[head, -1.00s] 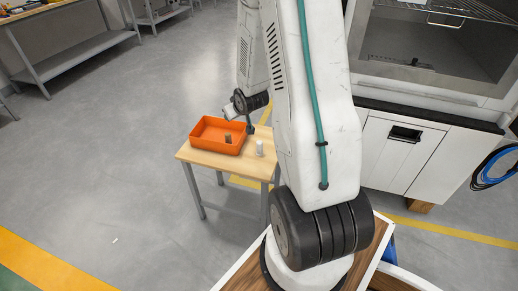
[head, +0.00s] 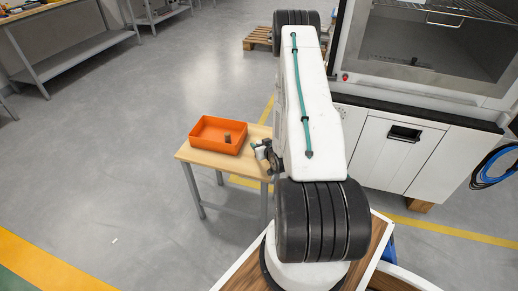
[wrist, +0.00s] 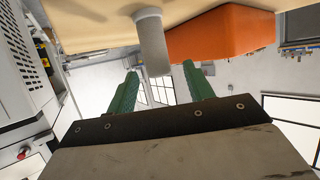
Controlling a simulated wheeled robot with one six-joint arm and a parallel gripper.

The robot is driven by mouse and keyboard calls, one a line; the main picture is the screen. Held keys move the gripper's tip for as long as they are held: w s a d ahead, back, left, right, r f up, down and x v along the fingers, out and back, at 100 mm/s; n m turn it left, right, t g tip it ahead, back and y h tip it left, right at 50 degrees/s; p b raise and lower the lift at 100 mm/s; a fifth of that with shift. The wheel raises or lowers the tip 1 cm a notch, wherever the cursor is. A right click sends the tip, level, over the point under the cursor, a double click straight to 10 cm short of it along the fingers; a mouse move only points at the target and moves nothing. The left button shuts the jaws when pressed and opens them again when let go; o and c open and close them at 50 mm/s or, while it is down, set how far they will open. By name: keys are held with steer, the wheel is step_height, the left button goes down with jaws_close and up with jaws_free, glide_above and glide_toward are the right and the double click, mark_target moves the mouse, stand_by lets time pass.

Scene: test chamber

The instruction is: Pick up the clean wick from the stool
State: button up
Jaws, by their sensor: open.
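The clean wick, a pale upright cylinder (wrist: 152,42), stands on the wooden stool (head: 200,160). In the wrist view, which appears upside down, it hangs from the stool top at the upper middle. My gripper (wrist: 160,67) is open, its two green fingers pointing at the wick. The wick lies between the fingertips in the picture, and I see a gap on each side. How deep it is between them I cannot tell. In the head view the gripper is low at the stool's right edge, and the wick is partly hidden there.
An orange tray (head: 205,140) stands on the stool just left of the gripper, with a dark cylinder (head: 227,139) in it. A white cabinet (head: 390,155) stands to the right. The floor left of the stool is clear.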

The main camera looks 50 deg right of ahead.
mark_target(260, 143)
steer(key=x, duration=0.4)
steer(key=shift+w, duration=0.1)
steer(key=c, duration=1.1)
steer(key=shift+o, duration=0.2)
steer(key=shift+r, duration=0.1)
